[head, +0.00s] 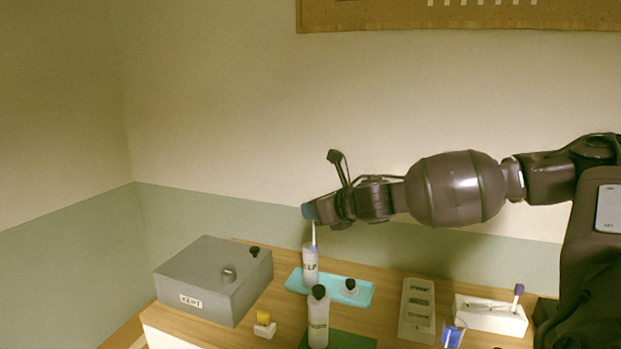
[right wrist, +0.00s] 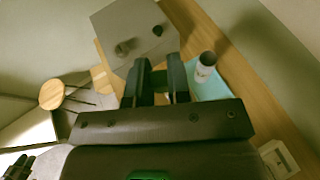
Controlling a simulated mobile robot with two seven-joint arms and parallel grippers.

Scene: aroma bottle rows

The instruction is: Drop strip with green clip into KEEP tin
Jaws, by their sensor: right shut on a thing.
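Bluish material shows at the fingertips; I cannot make out a green clip. The strip's lower end is at the mouth of a white labelled bottle (head: 310,267) in the head view; I cannot tell whether it touches. The grey tin (head: 210,262), labelled KEEP, stands to the left, with a round knob on its top, which looks closed. In the right wrist view the fingers (right wrist: 160,82) point toward the tin (right wrist: 118,22).
The white bottle stands on a turquoise tray (head: 330,287) beside a small dark-capped jar (head: 350,288). A black-capped bottle (head: 318,318) stands in front. A yellow-topped item (head: 264,325) is near the tin.

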